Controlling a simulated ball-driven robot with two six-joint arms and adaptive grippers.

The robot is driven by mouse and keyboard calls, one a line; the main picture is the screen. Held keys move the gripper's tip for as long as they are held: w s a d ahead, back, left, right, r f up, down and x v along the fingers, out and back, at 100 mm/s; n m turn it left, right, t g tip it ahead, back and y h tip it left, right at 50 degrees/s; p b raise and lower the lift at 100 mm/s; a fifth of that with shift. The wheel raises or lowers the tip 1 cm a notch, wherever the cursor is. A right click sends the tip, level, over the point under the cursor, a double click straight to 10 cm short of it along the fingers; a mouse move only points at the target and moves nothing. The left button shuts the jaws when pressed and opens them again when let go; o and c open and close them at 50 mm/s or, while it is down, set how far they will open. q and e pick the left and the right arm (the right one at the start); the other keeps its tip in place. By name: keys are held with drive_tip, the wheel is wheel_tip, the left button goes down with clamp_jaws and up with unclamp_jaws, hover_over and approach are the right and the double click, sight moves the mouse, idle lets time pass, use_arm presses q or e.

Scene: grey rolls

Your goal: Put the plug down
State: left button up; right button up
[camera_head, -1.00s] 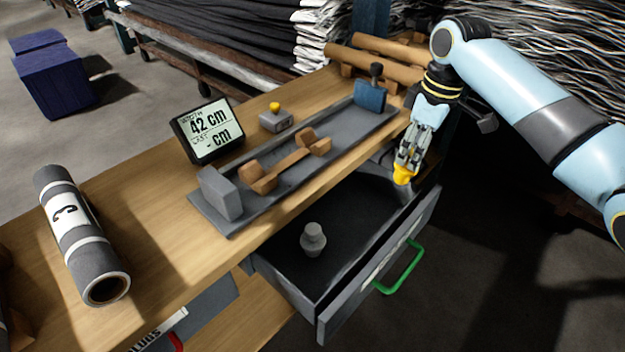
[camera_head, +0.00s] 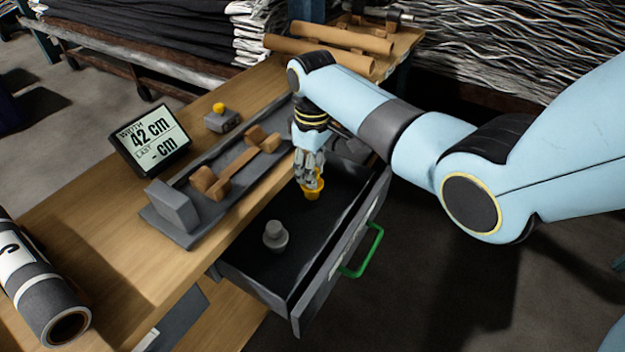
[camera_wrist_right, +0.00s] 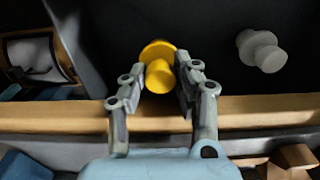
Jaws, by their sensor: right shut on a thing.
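My right gripper (camera_head: 309,178) is shut on a yellow plug (camera_head: 313,190) and holds it over the open drawer (camera_head: 246,266), towards its back right part. In the right wrist view the yellow plug (camera_wrist_right: 160,68) sits between the two fingers (camera_wrist_right: 158,80), with dark drawer floor beyond it. I cannot tell whether the plug touches the floor. A grey plug (camera_head: 275,236) stands in the drawer, to the left and nearer; it also shows in the right wrist view (camera_wrist_right: 261,50). My left gripper is not in view.
The drawer's front wall with a green handle (camera_head: 362,252) sticks out from the wooden bench (camera_head: 110,222). A grey measuring fixture (camera_head: 172,208) with wooden rests lies along the bench edge.

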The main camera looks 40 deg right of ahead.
drive_tip(key=shift+f, duration=1.4)
drive_tip(key=o, duration=0.9)
drive_tip(key=shift+f, duration=0.15)
wheel_tip(320, 180, up, 12)
drive_tip(key=shift+r+p, duration=0.2)
drive_tip(key=shift+p, duration=0.7)
